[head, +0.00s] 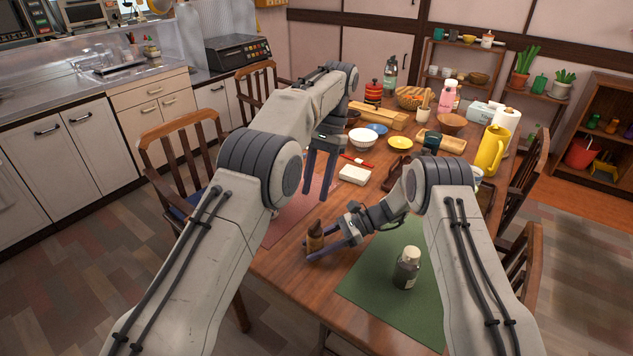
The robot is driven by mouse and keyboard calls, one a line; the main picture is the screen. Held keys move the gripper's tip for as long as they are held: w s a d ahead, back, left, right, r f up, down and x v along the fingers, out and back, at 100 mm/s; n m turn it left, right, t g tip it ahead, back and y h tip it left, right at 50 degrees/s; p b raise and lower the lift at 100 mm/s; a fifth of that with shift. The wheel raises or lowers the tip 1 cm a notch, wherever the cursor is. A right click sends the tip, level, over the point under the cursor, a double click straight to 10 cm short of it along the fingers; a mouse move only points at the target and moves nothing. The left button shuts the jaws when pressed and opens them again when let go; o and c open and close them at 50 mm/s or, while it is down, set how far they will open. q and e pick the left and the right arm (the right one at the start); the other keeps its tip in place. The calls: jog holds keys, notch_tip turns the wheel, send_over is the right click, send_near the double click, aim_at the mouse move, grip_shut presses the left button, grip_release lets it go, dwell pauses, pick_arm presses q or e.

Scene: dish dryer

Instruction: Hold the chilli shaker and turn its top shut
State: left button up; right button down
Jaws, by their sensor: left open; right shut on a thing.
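The chilli shaker (314,238) is a small brown bottle with a narrower dark top. It stands roughly upright near the left edge of the wooden table, and I cannot tell if it touches the wood. My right gripper (318,246) reaches in from the right and is shut on its lower body. My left gripper (319,174) is open and empty, fingers pointing down, above and behind the shaker and apart from it. How far the shaker's top is turned is too small to tell.
A grey bottle with a pale cap (407,268) stands on a green mat (375,290) at the front right. A pink mat (285,228) lies left of the shaker. A white dish (355,175) and bowls (363,138) crowd the table behind. Chairs (180,150) flank the table.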

dwell(0.3)
jog(key=shift+c, duration=1)
grip_release()
